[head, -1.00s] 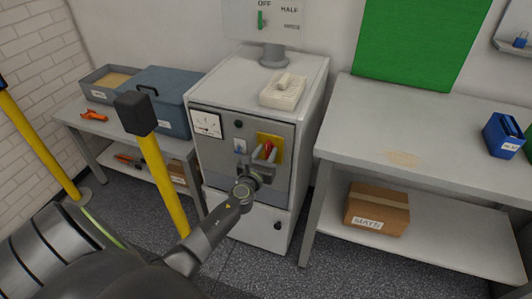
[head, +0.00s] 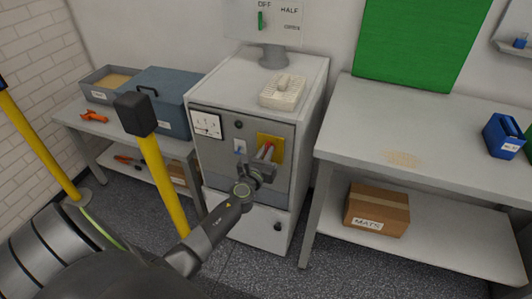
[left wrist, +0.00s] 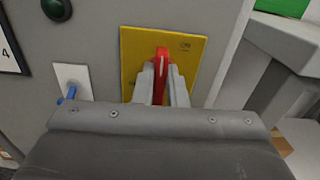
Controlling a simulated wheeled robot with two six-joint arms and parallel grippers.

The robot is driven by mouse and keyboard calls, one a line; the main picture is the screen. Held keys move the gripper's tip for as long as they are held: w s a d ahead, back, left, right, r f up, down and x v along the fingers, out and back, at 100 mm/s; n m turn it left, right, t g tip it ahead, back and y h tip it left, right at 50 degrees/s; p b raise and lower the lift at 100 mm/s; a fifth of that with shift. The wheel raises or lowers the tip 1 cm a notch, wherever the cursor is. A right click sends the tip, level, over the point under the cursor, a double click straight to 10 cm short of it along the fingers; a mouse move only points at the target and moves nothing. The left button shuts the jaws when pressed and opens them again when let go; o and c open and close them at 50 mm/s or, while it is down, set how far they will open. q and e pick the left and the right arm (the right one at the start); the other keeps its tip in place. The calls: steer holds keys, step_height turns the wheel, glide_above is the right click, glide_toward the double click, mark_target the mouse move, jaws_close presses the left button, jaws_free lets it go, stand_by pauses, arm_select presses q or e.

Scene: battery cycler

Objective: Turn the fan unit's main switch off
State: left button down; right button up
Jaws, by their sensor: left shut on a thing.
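The fan unit is a grey and white cabinet (head: 230,175) in the middle of the head view. Its main switch is a red handle (left wrist: 161,60) on a yellow plate (left wrist: 190,50), marked ON at the upper right in the left wrist view. My left gripper (left wrist: 163,85) is shut on the red handle, one finger on each side of it. In the head view the left gripper (head: 263,158) covers much of the handle. The handle's upper end shows above the fingers; the lower part of the plate is hidden. My right gripper is in neither view.
A small blue toggle (left wrist: 68,94) on a white plate and a dark green round lamp or button (left wrist: 57,9) are left of the switch. A gauge (head: 206,125) is further left. A yellow post (head: 160,170) stands in front at left; a workbench (head: 350,110) stands right.

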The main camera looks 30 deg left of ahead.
arm_select(q)
steer(key=n+b, duration=0.1)
steer(key=n, duration=0.3)
steer(key=shift+a+f, duration=0.1)
steer(key=shift+a, duration=0.05)
steer(key=n+b, duration=0.2)
steer(key=n, duration=0.2)
steer(key=n+b, duration=0.2)
steer(key=n, duration=0.3)
steer(key=n+b, duration=0.1)
steer(key=n, duration=0.3)
steer(key=shift+s+a+f+b, duration=0.1)
steer(key=shift+a+f+b, duration=0.1)
steer(key=shift+f+b, duration=0.15)
steer(key=shift+n, duration=0.4)
steer(key=c, duration=1.5)
jaws_free()
steer(key=shift+r, duration=0.1)
steer(key=shift+o, duration=0.2)
